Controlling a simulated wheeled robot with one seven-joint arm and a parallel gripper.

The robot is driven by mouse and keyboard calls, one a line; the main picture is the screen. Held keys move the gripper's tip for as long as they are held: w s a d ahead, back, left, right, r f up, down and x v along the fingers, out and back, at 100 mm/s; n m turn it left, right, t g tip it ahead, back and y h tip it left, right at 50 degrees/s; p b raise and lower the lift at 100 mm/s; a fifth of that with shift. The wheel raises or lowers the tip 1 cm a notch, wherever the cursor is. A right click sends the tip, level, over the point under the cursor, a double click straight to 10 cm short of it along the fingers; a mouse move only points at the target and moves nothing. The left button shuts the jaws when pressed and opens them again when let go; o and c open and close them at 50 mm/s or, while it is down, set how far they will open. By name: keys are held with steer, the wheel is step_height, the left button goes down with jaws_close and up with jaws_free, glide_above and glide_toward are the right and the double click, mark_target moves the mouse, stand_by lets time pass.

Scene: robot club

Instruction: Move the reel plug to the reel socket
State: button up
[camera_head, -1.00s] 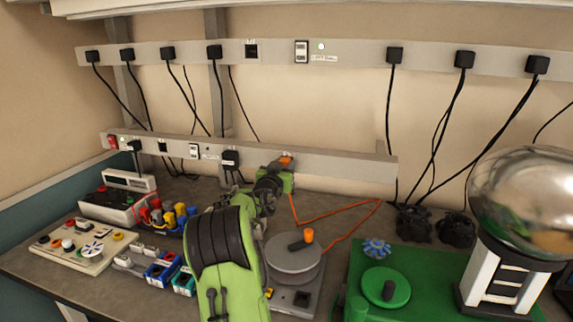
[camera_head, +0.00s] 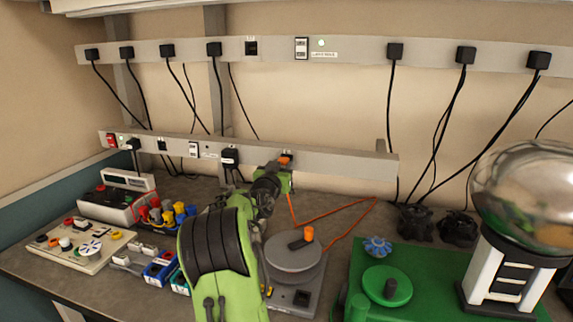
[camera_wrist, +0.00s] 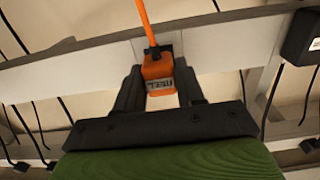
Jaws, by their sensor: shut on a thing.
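The orange reel plug (camera_wrist: 158,72), with a printed label, is between my gripper's (camera_wrist: 161,85) two dark fingers, which are shut on it. In the head view the plug (camera_head: 286,159) is at the lower grey socket rail (camera_head: 340,164), near its right part. I cannot tell whether it is seated or just in front of the rail. Its orange cord (camera_head: 340,214) hangs down and loops right to the grey cable reel (camera_head: 293,250) on the bench. The upper rail (camera_head: 350,49) has an empty dark socket (camera_head: 251,48). Which socket is the reel socket is not readable.
A green board (camera_head: 430,296) and a silver-domed device (camera_head: 530,200) stand at right. Control boxes (camera_head: 83,246) and small bins stand at left.

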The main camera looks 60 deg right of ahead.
steer(key=shift+a, duration=0.35)
